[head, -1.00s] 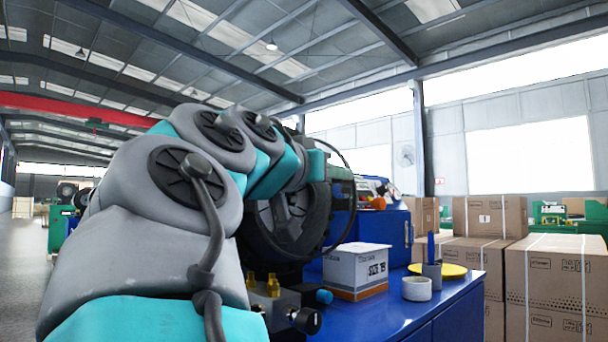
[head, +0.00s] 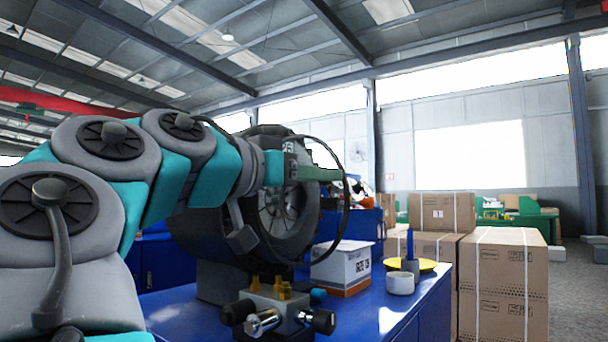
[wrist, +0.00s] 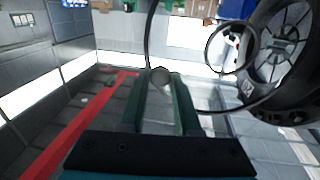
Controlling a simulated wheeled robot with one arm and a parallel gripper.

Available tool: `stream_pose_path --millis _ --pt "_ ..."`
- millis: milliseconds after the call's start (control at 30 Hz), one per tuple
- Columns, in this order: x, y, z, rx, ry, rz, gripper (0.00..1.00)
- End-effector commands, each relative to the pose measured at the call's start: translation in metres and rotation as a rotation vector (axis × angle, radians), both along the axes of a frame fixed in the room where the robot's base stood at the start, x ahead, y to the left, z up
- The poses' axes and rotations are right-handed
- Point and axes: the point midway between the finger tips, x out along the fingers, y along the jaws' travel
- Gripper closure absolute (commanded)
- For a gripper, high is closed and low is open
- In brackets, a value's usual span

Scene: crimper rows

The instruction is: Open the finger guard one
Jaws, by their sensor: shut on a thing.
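The crimper (head: 283,212) is a large dark round head with a ring of dies, standing on the blue bench. The finger guard (head: 346,205) is a thin black hoop standing out to the right of the crimper's face. It also shows in the wrist view as a thin dark curve (wrist: 148,35). My gripper (head: 338,174) reaches across the crimper's front from the left, its green fingers at the hoop's rim. The guard's hinge is not clear.
Stacked cartons (head: 505,285) stand right of the bench. Grey floor (head: 578,285) is open at far right.

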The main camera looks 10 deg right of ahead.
Motion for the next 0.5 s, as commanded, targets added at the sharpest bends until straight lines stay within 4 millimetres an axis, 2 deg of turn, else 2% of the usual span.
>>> stream_pose_path --millis 167,200,400,500 --pt "-0.0003 0.0009 0.0018 -0.002 -0.003 0.003 1.00" --pt "-0.0003 0.0009 0.0018 -0.002 -0.003 0.003 0.64" --pt "-0.0001 0.0006 0.0012 -0.002 -0.003 0.002 0.42" --pt "0.0000 0.0004 0.0010 -0.002 -0.001 0.002 0.40"
